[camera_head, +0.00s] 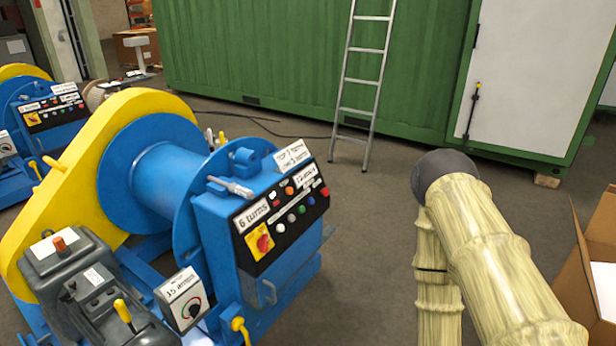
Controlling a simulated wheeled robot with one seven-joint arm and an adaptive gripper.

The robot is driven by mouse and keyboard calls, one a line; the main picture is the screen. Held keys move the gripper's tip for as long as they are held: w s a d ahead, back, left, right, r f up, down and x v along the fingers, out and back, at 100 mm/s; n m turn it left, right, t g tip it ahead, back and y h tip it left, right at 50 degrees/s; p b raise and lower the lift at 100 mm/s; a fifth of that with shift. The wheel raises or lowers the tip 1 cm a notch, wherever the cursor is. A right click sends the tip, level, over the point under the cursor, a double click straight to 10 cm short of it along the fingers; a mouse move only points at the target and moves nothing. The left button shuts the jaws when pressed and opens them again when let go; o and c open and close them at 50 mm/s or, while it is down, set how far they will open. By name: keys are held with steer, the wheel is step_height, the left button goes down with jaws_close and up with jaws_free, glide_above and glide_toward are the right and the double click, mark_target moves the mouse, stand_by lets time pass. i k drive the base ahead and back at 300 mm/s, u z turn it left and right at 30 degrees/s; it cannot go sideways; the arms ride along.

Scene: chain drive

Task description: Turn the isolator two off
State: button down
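A red rotary isolator knob on a yellow plate (261,242) sits on the black control panel (285,222) of the near blue and yellow winch (160,185). The angle of this knob is too small to read surely. A similar yellow plate with a red knob (33,119) shows on a second winch (45,110) at the far left. I cannot read a number that tells which is isolator two. My arm, with pale yellow streaked links, rises at the lower right, apart from the near winch. My gripper is not in view.
A dial box (183,299) and a grey unit with a yellow lever (123,311) stand in front of the near winch. A ladder (362,90) leans on a green container (270,60). A cardboard box (590,265) is at right. Floor right of the winch is clear.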

mark_target(263, 244)
steer(key=z, duration=0.1)
steer(key=k, duration=0.45)
steer(key=u, duration=0.8)
steer(key=i, duration=0.85)
steer(key=z, duration=0.6)
